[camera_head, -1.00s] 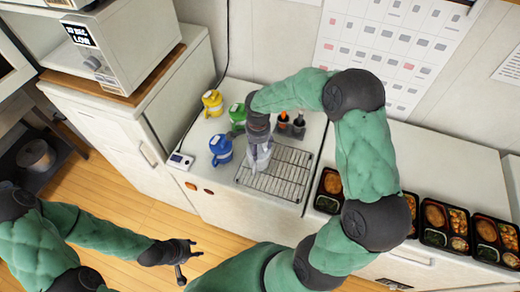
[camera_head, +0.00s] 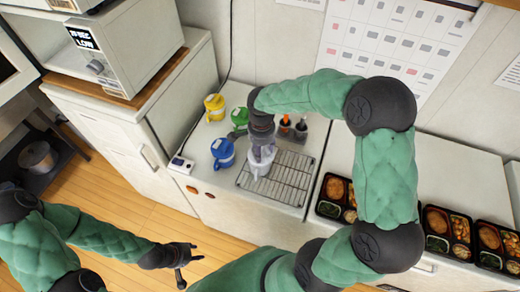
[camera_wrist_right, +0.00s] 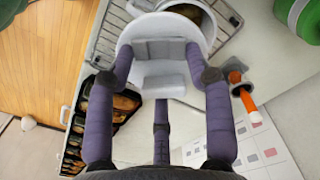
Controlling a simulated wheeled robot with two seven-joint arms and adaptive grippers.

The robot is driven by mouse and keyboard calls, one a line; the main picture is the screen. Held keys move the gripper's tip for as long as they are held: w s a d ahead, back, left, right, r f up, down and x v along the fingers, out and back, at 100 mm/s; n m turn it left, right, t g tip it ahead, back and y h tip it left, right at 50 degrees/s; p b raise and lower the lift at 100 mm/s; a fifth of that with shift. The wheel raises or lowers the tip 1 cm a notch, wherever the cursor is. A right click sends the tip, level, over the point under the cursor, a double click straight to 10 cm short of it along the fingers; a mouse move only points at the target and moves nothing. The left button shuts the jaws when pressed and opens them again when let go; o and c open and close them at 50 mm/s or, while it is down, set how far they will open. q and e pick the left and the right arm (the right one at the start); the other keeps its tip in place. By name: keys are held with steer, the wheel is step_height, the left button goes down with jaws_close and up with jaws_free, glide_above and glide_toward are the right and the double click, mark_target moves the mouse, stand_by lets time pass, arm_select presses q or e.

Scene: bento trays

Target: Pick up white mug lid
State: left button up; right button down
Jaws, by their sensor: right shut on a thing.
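The white mug lid (camera_wrist_right: 165,85) is between the fingers of my right gripper (camera_wrist_right: 166,75), which is shut on it. A white rounded body, apparently the white mug (camera_wrist_right: 203,30), shows right behind it, with a brownish patch inside its rim. I cannot tell how far the lid is from the mug. In the head view my right gripper (camera_head: 262,148) points down over the wire rack, and the white mug (camera_head: 261,168) shows just below its fingers. My left gripper (camera_head: 192,262) is open and empty over the floor, left of the counter.
Yellow (camera_head: 215,107), green (camera_head: 239,117) and blue (camera_head: 223,152) lidded mugs stand left of the wire rack (camera_head: 287,190). A small holder with orange and black handles (camera_head: 292,127) is behind it. Several bento trays (camera_head: 437,225) line the counter's right part.

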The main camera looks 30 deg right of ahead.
steer(key=s+a+r, duration=0.3)
steer(key=s+r, duration=0.4)
steer(key=s, duration=0.3)
steer(key=w+d+f+m, duration=0.1)
steer(key=w+m, duration=0.1)
steer(key=w, duration=0.2)
steer(key=w+d+f+m+p, duration=0.1)
steer(key=w, duration=0.3)
steer(key=w+d+f+m, duration=0.1)
steer(key=w+f+m, duration=0.1)
steer(key=w, duration=0.2)
steer(key=shift+d+m, duration=0.25)
steer(key=shift+m, duration=0.05)
steer(key=shift+w+d+f, duration=0.15)
steer(key=shift+w+f, duration=0.15)
steer(key=shift+f, duration=0.05)
steer(key=shift+f+b, duration=0.95)
steer(key=shift+f, duration=0.9)
steer(key=shift+f+b, duration=0.95)
steer(key=shift+f, duration=0.35)
steer(key=shift+s+f+b, duration=0.1)
steer(key=shift+f+b, duration=0.05)
steer(key=shift+b, duration=0.45)
